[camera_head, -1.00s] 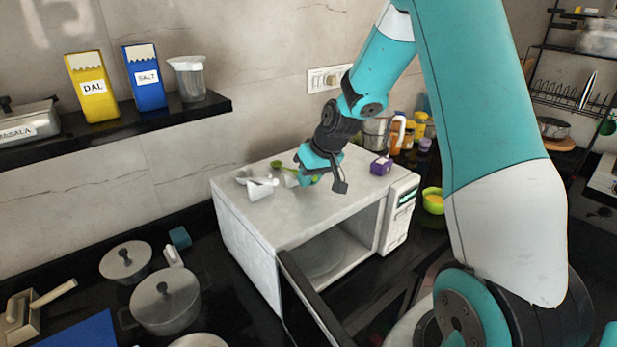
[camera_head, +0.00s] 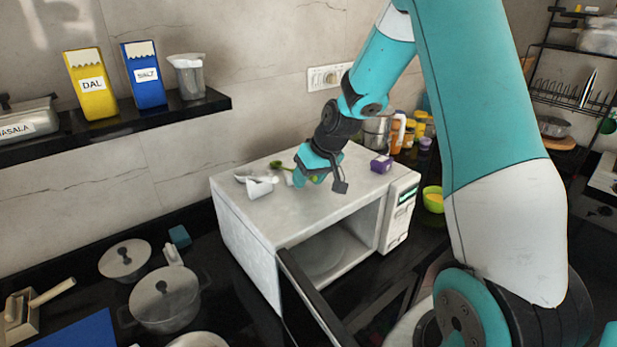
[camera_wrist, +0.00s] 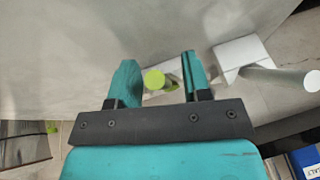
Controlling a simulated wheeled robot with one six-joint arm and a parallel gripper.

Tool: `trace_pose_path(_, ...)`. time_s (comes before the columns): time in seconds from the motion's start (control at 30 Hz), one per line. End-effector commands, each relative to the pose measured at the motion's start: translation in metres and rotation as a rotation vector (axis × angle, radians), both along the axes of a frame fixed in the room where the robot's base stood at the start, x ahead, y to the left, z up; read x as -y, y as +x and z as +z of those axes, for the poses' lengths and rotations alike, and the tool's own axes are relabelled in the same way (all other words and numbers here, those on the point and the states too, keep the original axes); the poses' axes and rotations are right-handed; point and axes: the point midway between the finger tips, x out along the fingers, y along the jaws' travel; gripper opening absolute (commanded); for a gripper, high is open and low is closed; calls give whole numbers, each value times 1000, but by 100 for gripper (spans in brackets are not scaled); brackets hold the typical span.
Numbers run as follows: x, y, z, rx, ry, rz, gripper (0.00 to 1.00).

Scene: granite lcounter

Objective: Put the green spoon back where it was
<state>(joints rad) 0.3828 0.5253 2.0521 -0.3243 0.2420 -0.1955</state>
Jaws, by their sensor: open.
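In the wrist view my gripper (camera_wrist: 160,72) is open. A round green end (camera_wrist: 154,78) shows between its fingers, with a pale piece beside it. I cannot tell whether a finger touches it.
A purple box (camera_head: 381,165) stands at the right of the microwave top. The microwave door (camera_head: 310,300) hangs open at the front. Jars and a steel pot (camera_head: 377,132) stand behind, on the right. A shelf (camera_head: 130,125) with boxes is on the left wall.

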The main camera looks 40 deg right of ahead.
Motion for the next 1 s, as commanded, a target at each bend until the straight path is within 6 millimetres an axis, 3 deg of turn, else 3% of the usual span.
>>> trace_pose_path(0.23,4,-7,23,1,-1,-1,44)
trace_pose_path(0.7,25,-51,129,1,0,-3,44)
trace_pose_path(1.0,31,-66,158,1,0,-1,44)
